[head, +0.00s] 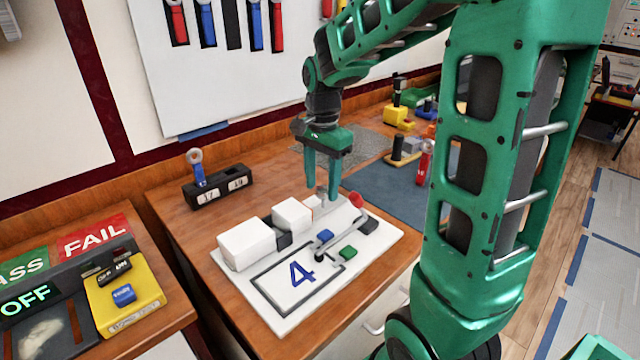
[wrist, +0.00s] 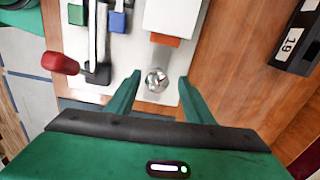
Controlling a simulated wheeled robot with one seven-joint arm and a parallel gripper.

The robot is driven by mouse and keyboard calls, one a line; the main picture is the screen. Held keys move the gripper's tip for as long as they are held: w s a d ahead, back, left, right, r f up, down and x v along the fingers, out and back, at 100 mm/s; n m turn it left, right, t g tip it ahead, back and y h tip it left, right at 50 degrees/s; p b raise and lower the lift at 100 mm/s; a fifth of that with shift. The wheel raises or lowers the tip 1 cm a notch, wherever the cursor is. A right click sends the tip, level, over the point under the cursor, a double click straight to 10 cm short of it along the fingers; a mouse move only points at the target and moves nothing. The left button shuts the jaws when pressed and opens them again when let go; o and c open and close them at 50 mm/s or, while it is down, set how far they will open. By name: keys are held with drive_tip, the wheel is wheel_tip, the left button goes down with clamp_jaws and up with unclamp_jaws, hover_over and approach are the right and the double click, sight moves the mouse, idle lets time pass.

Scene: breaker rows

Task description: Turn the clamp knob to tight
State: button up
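The clamp knob (wrist: 157,80) is a small round metallic knob on a white board (head: 285,318) marked with a blue 4. In the head view a small grey part of it (head: 322,193) shows between the fingers. My gripper (head: 322,196) is open and points down over the board's back right part. In the wrist view the gripper (wrist: 158,80) has one finger on each side of the knob, with a gap on both sides. I cannot tell how high the fingertips are relative to the knob.
A lever with a red handle (head: 357,200) lies close right of my gripper. White blocks (head: 247,245), a blue block (head: 325,236) and a green block (head: 348,253) sit on the board. A black numbered holder (head: 218,188) stands behind left. Bare wood (head: 175,220) lies left of the board.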

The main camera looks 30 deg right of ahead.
sight(322, 187)
wheel_tip(322, 187, up, 11)
drive_tip(key=shift+f, duration=0.15)
idle(0.5)
drive_tip(key=shift+s, duration=0.1)
idle(0.4)
